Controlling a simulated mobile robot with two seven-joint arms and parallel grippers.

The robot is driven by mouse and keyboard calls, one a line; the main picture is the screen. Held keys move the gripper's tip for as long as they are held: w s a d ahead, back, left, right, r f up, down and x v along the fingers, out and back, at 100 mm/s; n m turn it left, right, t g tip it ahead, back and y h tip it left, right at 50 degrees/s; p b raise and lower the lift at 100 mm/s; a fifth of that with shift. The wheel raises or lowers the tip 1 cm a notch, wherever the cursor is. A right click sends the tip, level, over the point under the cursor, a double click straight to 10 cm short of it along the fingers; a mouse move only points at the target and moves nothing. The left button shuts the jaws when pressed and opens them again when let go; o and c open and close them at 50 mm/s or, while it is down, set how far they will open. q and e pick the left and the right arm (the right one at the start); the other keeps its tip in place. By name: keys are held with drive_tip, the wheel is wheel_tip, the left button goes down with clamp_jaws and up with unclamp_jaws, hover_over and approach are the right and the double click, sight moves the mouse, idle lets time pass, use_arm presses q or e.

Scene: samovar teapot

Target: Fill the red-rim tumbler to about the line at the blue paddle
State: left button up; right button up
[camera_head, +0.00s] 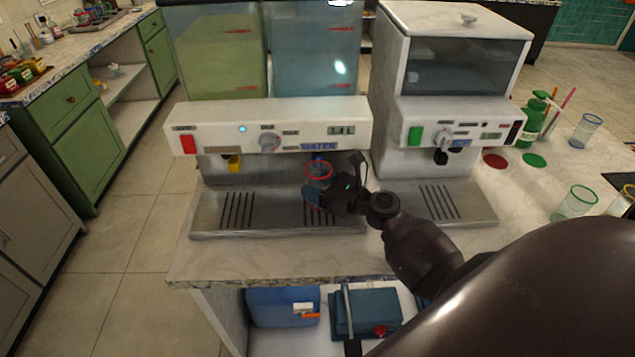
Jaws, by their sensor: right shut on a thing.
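The red-rim tumbler (317,172) is upright under the right-hand outlet of the left dispenser, below the "WATER" label. My right gripper (325,196) is shut on the tumbler from the right side and covers part of its body. The blue paddle (319,161) shows just behind and above the tumbler's rim. The tumbler's lower part looks bluish, but I cannot tell the liquid level or see the line. A yellow paddle (234,163) hangs at the same machine's left outlet. My left gripper is not in view.
The dispenser's drip tray (270,208) lies below the tumbler. A second white machine (450,110) stands to the right. Several coloured-rim glasses, including a green-rim one (575,202), and a green bottle (533,118) stand on the counter's right. My arm fills the lower right.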

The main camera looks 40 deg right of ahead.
drive_tip(key=shift+s+a+p, duration=0.4)
drive_tip(key=shift+s+a, duration=0.2)
drive_tip(key=shift+s, duration=0.35)
drive_tip(key=shift+s+a+p, duration=0.3)
drive_tip(key=shift+s+a, duration=0.2)
drive_tip(key=shift+s, duration=0.35)
drive_tip(key=shift+s, duration=0.1)
drive_tip(key=shift+s+a+p, duration=0.3)
drive_tip(key=shift+s+a, duration=0.1)
drive_tip(key=shift+s, duration=0.2)
drive_tip(key=s+a, duration=0.1)
drive_tip(key=s, duration=0.1)
drive_tip(key=shift+s+a+p, duration=0.35)
drive_tip(key=shift+a+p, duration=0.05)
drive_tip(key=shift+s+a+p, duration=0.1)
drive_tip(key=shift+s+a, duration=0.35)
drive_tip(key=shift+s, duration=0.3)
drive_tip(key=shift+s+a+p, duration=0.15)
drive_tip(key=shift+s+a, duration=0.25)
drive_tip(key=shift+s, duration=0.3)
drive_tip(key=shift+s+a+p, duration=0.1)
drive_tip(key=shift+s+a, duration=0.35)
drive_tip(key=shift+s, duration=0.3)
